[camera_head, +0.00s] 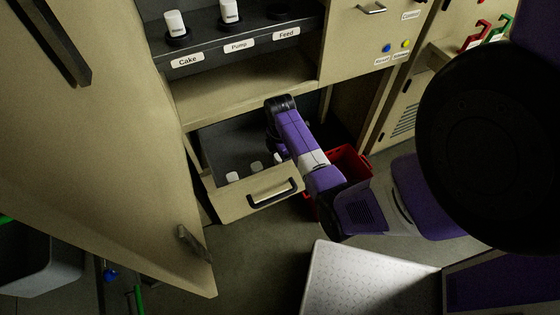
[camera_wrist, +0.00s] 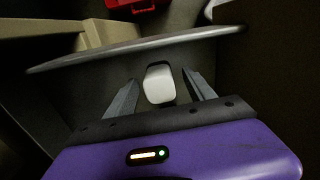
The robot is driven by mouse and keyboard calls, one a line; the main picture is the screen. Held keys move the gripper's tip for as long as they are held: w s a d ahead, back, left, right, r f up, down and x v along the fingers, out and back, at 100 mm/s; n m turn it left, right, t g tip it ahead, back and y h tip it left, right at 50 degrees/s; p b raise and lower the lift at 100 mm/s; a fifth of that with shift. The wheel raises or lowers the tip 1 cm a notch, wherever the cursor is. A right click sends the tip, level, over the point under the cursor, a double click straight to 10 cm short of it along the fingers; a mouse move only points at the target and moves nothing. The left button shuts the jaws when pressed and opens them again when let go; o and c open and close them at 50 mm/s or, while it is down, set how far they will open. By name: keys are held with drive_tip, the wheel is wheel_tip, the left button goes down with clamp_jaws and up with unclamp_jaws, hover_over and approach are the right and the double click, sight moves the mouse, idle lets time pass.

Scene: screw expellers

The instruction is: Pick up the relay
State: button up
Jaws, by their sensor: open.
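My gripper (camera_wrist: 159,77) is open in the wrist view. Its two grey fingers stand on either side of a white, rounded relay (camera_wrist: 159,90), with a gap visible on each side. In the head view my gripper reaches down into an open drawer (camera_head: 262,204), and its fingertips are mostly hidden by my wrist. Several small white relays (camera_head: 233,177) lie in the drawer. On the shelf above, white relays stand upright in the sockets labelled Cake (camera_head: 175,22) and Pump (camera_head: 229,10). The Feed socket (camera_head: 278,13) shows dark, with no white relay.
A red bin (camera_head: 348,162) stands right of the drawer, close to my arm. A large open cabinet door (camera_head: 120,130) fills the left. A white patterned surface (camera_head: 365,280) lies at the bottom. The drawer front has a dark handle (camera_head: 272,194).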

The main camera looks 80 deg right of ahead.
drive_tip(key=shift+f, duration=0.15)
clamp_jaws()
idle(0.4)
